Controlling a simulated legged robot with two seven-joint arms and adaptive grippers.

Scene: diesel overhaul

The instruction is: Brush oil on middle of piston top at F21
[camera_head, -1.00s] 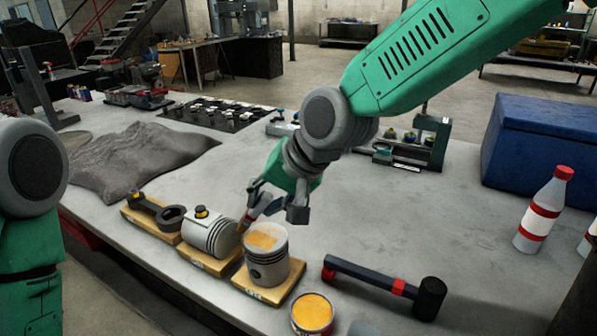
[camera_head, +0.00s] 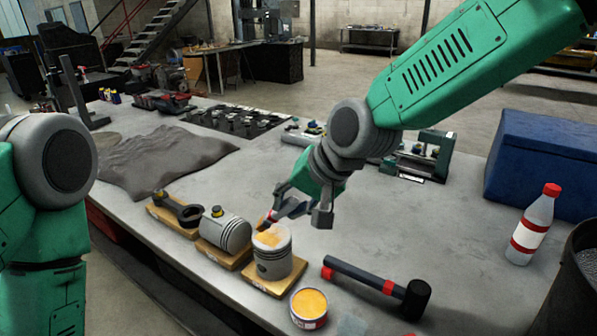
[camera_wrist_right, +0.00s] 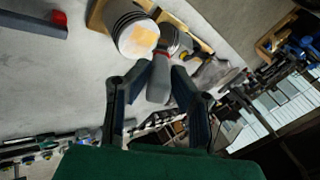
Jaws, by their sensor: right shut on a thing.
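The upright grey piston (camera_head: 273,262) stands on a wooden board, with an orange oil patch (camera_head: 268,238) on its pale top. In the right wrist view the patch lies near the middle of the piston top (camera_wrist_right: 138,40). My right gripper (camera_head: 300,212) is shut on the brush (camera_head: 267,220), at the far side of the piston. In the right wrist view the grey brush handle (camera_wrist_right: 158,82) sits between the fingers; its tip is beside or over the piston's edge, and contact cannot be told. My left gripper is out of view; only my left arm shows.
An open oil tin (camera_head: 309,308) stands in front of the piston. A lying piston (camera_head: 226,232) and a connecting rod (camera_head: 178,210) rest on boards to the left. A hammer (camera_head: 372,283) lies right, with a red-capped bottle (camera_head: 537,225) beyond. The table between them is clear.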

